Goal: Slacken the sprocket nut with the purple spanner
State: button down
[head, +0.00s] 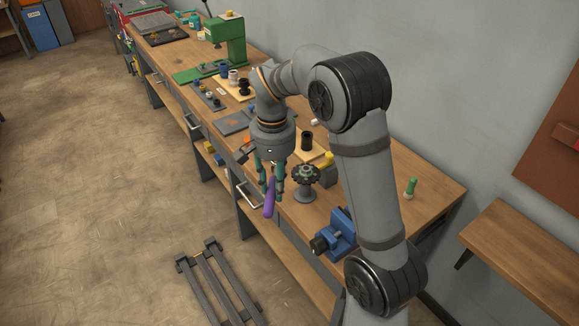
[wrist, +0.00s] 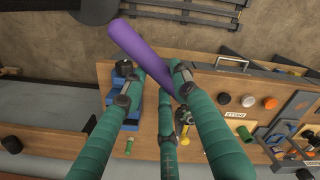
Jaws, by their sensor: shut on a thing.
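The purple spanner (head: 269,198) is in my gripper (head: 271,180), its handle slanting down at the bench's front edge. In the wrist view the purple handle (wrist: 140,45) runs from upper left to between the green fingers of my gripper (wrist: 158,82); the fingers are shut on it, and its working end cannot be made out. The dark toothed sprocket (head: 306,174) sits on a grey stand (head: 304,193) just right of my gripper, apart from the spanner in the head view. The nut is too small to tell from the sprocket. In the wrist view the fingers mostly hide the stand area.
A blue vise (head: 339,232) stands to the right on the bench. A yellow item (head: 327,160) and a black cylinder (head: 307,141) are behind the sprocket. A green-handled item (head: 410,187) stands at the bench's right end. A dark frame (head: 216,286) lies on the floor.

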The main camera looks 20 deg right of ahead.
jog(key=w+d+f+m+p, duration=0.2)
jog(key=w+d+f+m, duration=0.2)
jog(key=w+d, duration=0.3)
jog(key=shift+w+d+f+m, duration=0.15)
jog(key=shift+w+f+m, duration=0.2)
jog(key=shift+w, duration=0.2)
jog(key=shift+s+f, duration=0.1)
notch_tip(320, 180, down, 5)
jog(key=b, duration=0.5)
jog(key=shift+f+b, duration=1.1)
jog(key=shift+b, duration=0.1)
dwell(1.6)
jog(key=c, duration=1.9)
grip_release()
grip_shut()
